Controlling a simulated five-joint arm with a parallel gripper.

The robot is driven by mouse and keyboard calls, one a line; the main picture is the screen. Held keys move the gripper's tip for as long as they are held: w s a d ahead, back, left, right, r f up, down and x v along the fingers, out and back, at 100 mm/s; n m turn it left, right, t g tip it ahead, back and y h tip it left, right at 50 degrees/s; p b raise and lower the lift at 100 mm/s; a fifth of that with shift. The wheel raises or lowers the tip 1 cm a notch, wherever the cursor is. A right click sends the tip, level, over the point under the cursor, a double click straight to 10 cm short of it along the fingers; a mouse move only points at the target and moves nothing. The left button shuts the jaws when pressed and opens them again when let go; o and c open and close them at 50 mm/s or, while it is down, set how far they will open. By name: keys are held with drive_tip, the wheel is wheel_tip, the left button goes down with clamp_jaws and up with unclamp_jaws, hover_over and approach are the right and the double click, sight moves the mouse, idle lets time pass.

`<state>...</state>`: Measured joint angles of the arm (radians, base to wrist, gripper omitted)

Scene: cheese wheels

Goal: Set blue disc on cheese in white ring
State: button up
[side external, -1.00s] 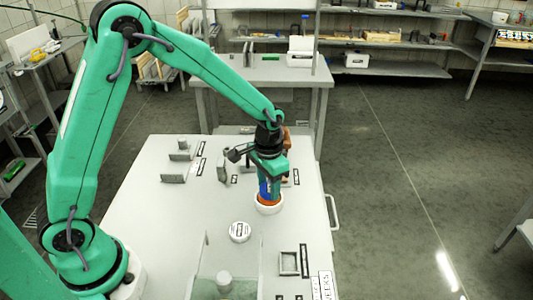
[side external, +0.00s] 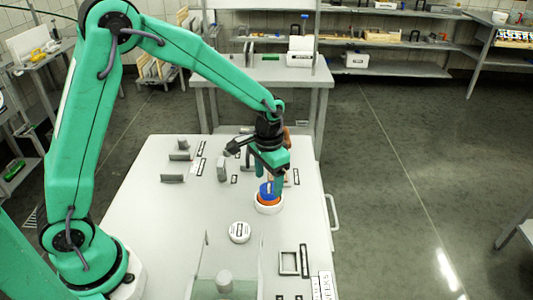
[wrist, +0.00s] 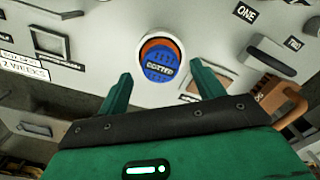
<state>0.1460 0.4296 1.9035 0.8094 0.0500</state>
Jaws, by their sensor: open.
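The white ring (side external: 268,209) stands on the grey table with an orange cheese wheel (side external: 263,201) in it. The blue disc (side external: 266,188) lies on top of the cheese, inside the ring. In the wrist view the blue disc (wrist: 160,66) bears a dark label, and an orange crescent of the cheese (wrist: 156,44) shows along its upper edge within the white ring (wrist: 181,46). The disc appears a little off centre. My gripper (wrist: 161,86) is open and empty; its green fingers are apart on either side of the ring, and the disc is clear of them.
A white labelled round piece (side external: 240,231) lies left of and nearer than the ring. A square grey frame (side external: 289,262) is at the near right. Grey upright blocks and labels stand at the left and behind my gripper. A brown block (side external: 286,141) stands behind it.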

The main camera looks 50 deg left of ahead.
sight(267, 189)
wheel_tip(267, 189, up, 10)
idle(0.5)
idle(0.5)
drive_tip(key=s+a+r+n+t, duration=0.1)
drive_tip(key=s+a+r+t, duration=0.1)
drive_tip(key=s, duration=0.8)
drive_tip(key=s+a+r+n+t, duration=0.1)
drive_tip(key=s+a+r+t, duration=0.2)
drive_tip(key=s, duration=0.7)
wheel_tip(267, 189, up, 3)
drive_tip(key=shift+s+a+f+t, duration=0.15)
drive_tip(key=shift+s+a+t, duration=0.15)
drive_tip(key=shift+a, duration=0.35)
